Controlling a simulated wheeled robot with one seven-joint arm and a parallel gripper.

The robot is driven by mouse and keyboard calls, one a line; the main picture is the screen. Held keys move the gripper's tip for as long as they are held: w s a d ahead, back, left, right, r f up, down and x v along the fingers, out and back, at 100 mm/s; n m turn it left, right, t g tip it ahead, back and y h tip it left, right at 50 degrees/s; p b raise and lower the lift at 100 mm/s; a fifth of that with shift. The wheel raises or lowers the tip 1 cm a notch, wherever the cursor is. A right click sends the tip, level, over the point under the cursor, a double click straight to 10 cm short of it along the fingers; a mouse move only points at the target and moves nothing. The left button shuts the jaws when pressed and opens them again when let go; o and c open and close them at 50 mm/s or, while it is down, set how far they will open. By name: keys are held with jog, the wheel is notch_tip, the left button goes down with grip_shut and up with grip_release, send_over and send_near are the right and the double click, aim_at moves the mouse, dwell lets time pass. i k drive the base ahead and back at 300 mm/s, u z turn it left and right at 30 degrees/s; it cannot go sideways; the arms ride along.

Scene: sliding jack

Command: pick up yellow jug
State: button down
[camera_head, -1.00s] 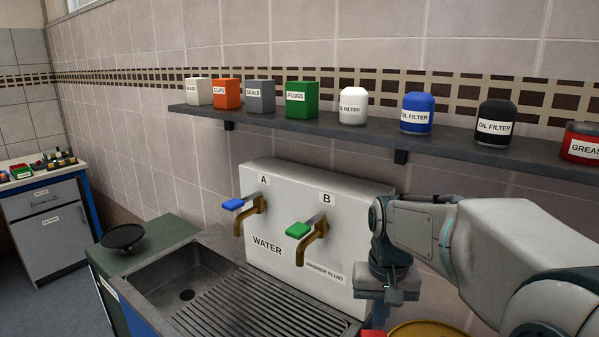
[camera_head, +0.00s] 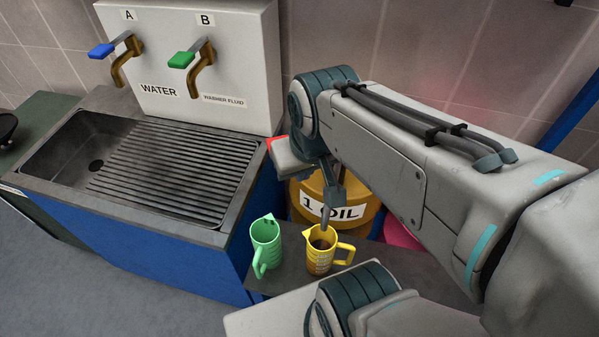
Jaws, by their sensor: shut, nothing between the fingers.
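The yellow jug (camera_head: 320,252) stands upright on a small dark grey stand (camera_head: 291,271), its handle to the right. Dark contents or shadow show inside its mouth. My gripper (camera_head: 325,222) points down just above the jug's rim, shut and empty. Its fingertips are small here, and I cannot tell whether they touch the rim.
A green jug (camera_head: 266,243) stands close left of the yellow one. A yellow drum (camera_head: 313,203) marked "1 OIL" is right behind. The sink unit (camera_head: 185,165) with taps is at left. A pink object (camera_head: 400,235) is partly hidden behind my arm.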

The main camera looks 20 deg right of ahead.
aim_at(321, 245)
jog(key=k, duration=0.5)
jog(key=z, duration=3.25)
jog(key=k, duration=1.4)
jog(key=u, duration=1.45)
jog(key=i, duration=0.5)
